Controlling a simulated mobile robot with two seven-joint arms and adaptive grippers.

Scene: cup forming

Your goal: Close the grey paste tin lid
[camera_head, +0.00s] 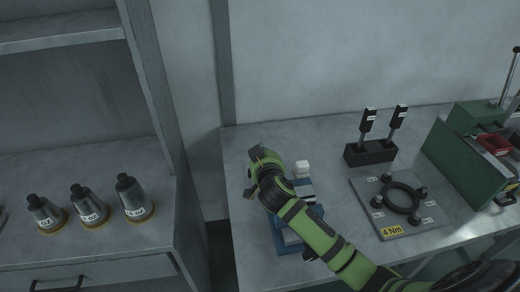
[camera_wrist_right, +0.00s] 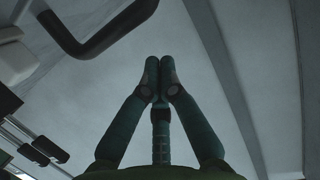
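My right arm, green and black, reaches in from the lower right of the head view. Its gripper (camera_head: 254,170) is over the left part of the bench, and its fingers are hard to make out there. In the right wrist view the two fingertips (camera_wrist_right: 160,77) meet with nothing visible between them. A blue object (camera_head: 290,241) with pale parts lies partly hidden under my forearm, with a small white block (camera_head: 302,167) at its back. I cannot identify the grey paste tin or its lid in either view. My left gripper is not in view.
A black holder (camera_head: 370,153) with two upright tools stands at the back. A plate with a black ring (camera_head: 402,197) and several knobs lies right of my forearm. A green machine (camera_head: 466,165) stands far right. Three grey bottles (camera_head: 90,208) stand on the left cabinet.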

